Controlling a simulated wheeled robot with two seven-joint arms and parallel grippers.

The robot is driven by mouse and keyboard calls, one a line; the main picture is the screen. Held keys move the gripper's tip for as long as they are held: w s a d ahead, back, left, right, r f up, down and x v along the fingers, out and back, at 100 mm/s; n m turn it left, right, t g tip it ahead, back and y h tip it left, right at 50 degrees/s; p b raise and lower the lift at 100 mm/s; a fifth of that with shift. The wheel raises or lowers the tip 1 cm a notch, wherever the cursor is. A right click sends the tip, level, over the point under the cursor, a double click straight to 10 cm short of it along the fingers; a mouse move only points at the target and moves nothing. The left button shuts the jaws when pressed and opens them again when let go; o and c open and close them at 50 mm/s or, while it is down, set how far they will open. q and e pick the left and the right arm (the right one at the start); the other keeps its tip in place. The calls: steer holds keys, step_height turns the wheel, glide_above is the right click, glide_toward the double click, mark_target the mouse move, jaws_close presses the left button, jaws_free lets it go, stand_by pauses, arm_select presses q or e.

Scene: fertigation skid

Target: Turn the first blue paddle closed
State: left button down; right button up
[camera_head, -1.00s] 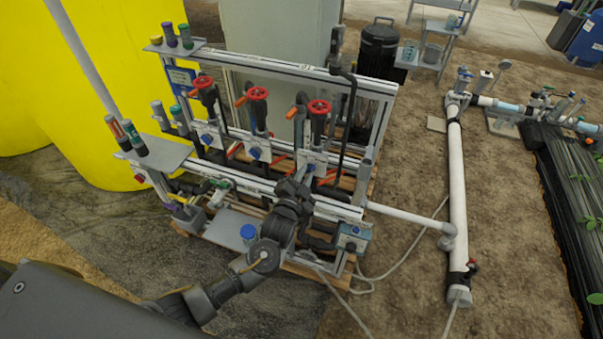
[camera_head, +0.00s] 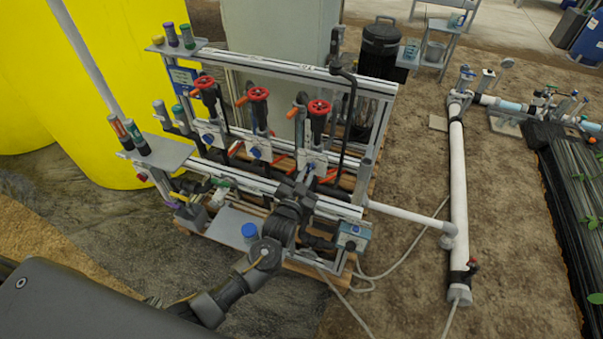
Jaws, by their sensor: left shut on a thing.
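Three blue paddles sit on pale plates in a row below the red handwheels: a left one (camera_head: 208,138), a middle one (camera_head: 255,152) and a right one (camera_head: 311,165). My left gripper (camera_head: 307,177) reaches up from the front of the skid to the right paddle. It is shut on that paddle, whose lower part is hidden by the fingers. The paddle's exact angle is too small to tell. The left and middle paddles are clear of my arm. My right gripper is out of the picture.
Red handwheels (camera_head: 258,94) stand above the paddles on dark pipes. A metal rail (camera_head: 245,183) crosses in front, close to my left wrist. A grey shelf with bottles (camera_head: 163,152) juts out at left. A grey-blue box (camera_head: 352,236) sits at lower right.

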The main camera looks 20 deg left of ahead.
arm_select(q)
steer(key=shift+w+a+r+n+p, duration=0.1)
steer(key=shift+w+a+n+p, duration=0.1)
steer(key=shift+n, duration=0.85)
steer(key=shift+w+a+r+n+p, duration=0.1)
steer(key=shift+a+n+p, duration=0.1)
steer(key=shift+n, duration=0.85)
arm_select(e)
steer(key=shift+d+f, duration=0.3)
arm_select(q)
steer(key=c, duration=1.5)
jaws_free()
steer(key=shift+f, duration=0.1)
steer(key=shift+s+d+f, duration=0.1)
steer(key=shift+f, duration=0.05)
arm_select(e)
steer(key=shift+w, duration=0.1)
arm_select(q)
steer(key=shift+s, duration=0.1)
